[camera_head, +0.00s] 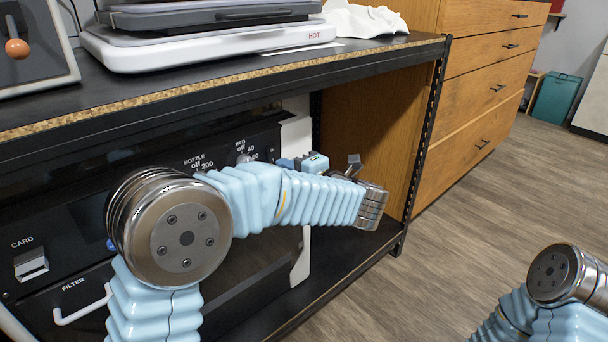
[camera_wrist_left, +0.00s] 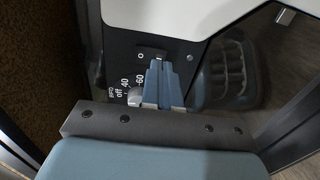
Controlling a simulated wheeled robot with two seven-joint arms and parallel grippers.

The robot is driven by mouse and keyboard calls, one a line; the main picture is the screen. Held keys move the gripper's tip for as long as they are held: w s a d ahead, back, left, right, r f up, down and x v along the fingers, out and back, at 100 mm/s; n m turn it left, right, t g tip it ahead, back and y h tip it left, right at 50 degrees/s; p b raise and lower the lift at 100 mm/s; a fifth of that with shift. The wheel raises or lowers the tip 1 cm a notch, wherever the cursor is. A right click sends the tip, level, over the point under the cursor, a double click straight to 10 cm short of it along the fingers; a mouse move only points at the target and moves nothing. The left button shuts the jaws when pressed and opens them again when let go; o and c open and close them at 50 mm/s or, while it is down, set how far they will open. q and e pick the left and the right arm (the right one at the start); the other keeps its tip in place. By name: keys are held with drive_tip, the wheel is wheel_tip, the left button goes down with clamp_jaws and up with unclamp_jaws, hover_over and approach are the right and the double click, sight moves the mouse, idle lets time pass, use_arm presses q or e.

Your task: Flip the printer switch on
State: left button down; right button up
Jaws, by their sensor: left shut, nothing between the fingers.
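The printer (camera_head: 262,147) is a black-fronted machine with a white side on the lower shelf. My left gripper (camera_head: 284,163) is shut and empty in front of the panel's right end, and my arm covers much of the front. In the left wrist view the shut fingertips (camera_wrist_left: 157,62) are at the panel, beside the silver bed knob (camera_wrist_left: 134,98) and just below a small "O" mark (camera_wrist_left: 141,56). The switch is mostly hidden behind the fingertips; its position and any contact cannot be told.
The workbench top (camera_head: 240,88) overhangs the printer, with a white heat press (camera_head: 210,50) marked "HOT" on it. A black shelf post (camera_head: 428,140) stands to the right. Wooden drawers (camera_head: 490,85) are beyond. The floor at right is clear around my right arm.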

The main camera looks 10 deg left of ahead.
sight(272, 155)
use_arm(q)
drive_tip(key=shift+x, duration=1.1)
drive_tip(key=shift+w+a, duration=0.1)
drive_tip(key=shift+a, duration=0.05)
drive_tip(key=shift+f, duration=0.1)
